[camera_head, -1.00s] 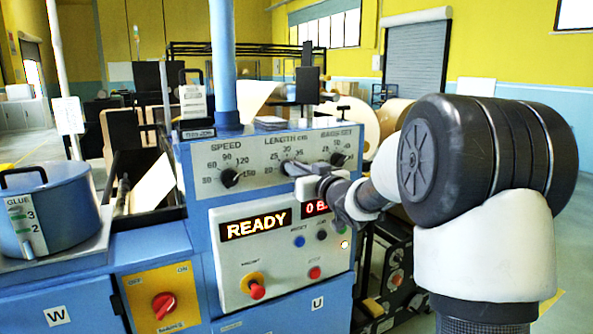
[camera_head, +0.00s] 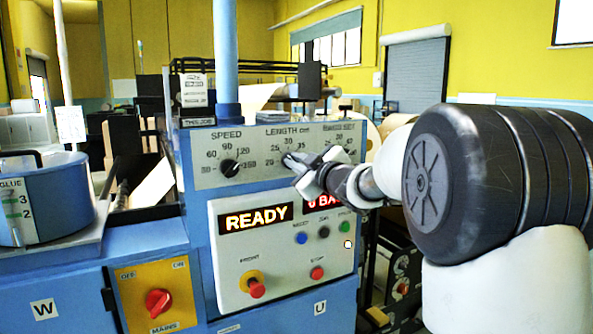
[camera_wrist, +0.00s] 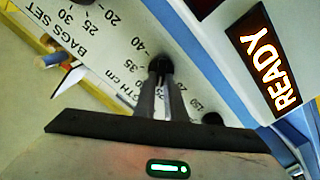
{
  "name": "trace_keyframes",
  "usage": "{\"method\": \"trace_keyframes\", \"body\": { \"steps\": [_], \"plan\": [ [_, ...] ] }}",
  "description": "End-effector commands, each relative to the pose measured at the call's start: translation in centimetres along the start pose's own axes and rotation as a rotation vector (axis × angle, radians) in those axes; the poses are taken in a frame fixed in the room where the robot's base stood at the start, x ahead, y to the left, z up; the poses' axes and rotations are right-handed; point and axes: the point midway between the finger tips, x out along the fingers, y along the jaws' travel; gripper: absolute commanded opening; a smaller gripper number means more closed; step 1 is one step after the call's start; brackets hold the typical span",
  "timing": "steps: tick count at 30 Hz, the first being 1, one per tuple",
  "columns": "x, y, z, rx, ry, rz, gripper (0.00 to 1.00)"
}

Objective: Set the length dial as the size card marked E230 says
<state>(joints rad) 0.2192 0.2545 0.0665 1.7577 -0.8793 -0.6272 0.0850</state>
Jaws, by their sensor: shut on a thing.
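The length dial's dark knob (camera_head: 288,160) sits on the grey dial panel of the blue machine, under the words LENGTH cm with marks such as 20, 25 and 30. My gripper (camera_head: 295,164) reaches it from the right and is shut on it. In the wrist view the two fingers (camera_wrist: 160,85) hold the knob (camera_wrist: 160,64) between their tips. The pointer's exact setting is hidden by the fingers. A small white card (camera_head: 194,90) stands above a THIS JOB label; its print is too small to read.
The speed knob (camera_head: 230,168) is left of the length dial. The bags set dial (camera_head: 338,152) is partly covered by my gripper. Below are a READY display (camera_head: 255,218), small buttons and a red front knob (camera_head: 257,290). A blue glue pot (camera_head: 45,205) stands at left.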

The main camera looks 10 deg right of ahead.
Motion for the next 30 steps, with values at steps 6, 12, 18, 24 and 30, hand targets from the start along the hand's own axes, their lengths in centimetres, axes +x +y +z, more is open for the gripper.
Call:
{"method": "trace_keyframes", "body": {
  "steps": [6, 12, 18, 24, 30],
  "plan": [
    [0.01, -0.25, 0.14, -0.081, -0.001, -0.001, 0.00],
    [0.01, -0.21, 0.06, -0.112, -0.001, -0.001, 0.00],
    [0.00, -0.18, 0.04, -0.116, -0.001, -0.001, 0.00],
    [0.00, -0.18, 0.05, -0.115, -0.002, -0.001, 0.13],
    [0.00, -0.16, 0.04, -0.115, -0.001, -0.001, 0.29]
  ]
}}
